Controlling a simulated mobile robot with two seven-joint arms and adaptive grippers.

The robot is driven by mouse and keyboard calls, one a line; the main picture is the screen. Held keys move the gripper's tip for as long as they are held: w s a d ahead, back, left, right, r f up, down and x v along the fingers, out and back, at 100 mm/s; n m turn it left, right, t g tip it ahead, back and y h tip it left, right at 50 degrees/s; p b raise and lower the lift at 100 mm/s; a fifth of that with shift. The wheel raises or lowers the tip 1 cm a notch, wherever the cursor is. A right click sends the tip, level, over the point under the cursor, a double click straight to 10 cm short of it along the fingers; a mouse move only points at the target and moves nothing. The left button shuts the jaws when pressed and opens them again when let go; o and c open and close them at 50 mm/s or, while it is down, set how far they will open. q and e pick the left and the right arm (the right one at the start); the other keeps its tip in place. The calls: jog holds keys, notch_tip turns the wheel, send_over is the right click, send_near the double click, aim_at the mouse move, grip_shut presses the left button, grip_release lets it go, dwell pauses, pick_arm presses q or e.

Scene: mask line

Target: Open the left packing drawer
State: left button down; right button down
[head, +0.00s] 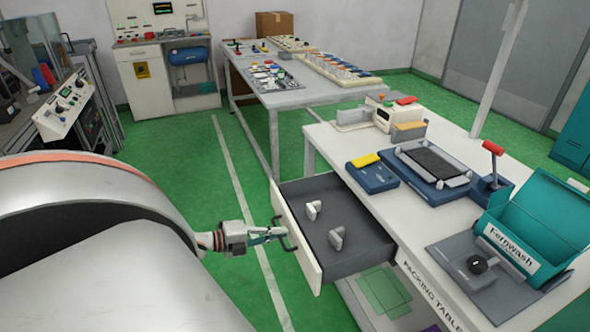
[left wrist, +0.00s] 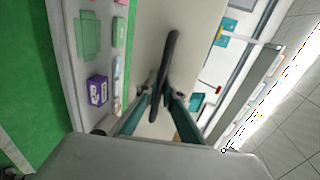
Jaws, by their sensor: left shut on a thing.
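The left packing drawer (head: 360,257) stands pulled out from the white packing table (head: 425,232) in the head view. Two small whitish items (head: 337,238) lie apart inside it. My left gripper (head: 279,234) is at the drawer's white front panel, with its fingers on the dark bar handle (head: 287,240). In the left wrist view, the fingers (left wrist: 162,100) are closed around the dark handle (left wrist: 165,75) against the pale drawer front. My right gripper is not in view.
A teal Fernwash box (head: 535,225), a dark blue tray device (head: 435,165) and a red-handled tool (head: 492,165) stand on the packing table. Another table (head: 300,97) with many parts is behind. Green floor (head: 190,140) is clear left of the drawer.

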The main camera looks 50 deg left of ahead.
pick_arm(q)
jog(key=shift+f+v, duration=0.15)
jog(key=shift+v, duration=0.6)
jog(key=shift+f+v, duration=0.15)
jog(key=shift+v, duration=0.55)
jog(key=shift+s, duration=0.1)
jog(key=c, duration=2.5)
grip_release()
jog(key=v, duration=1.2)
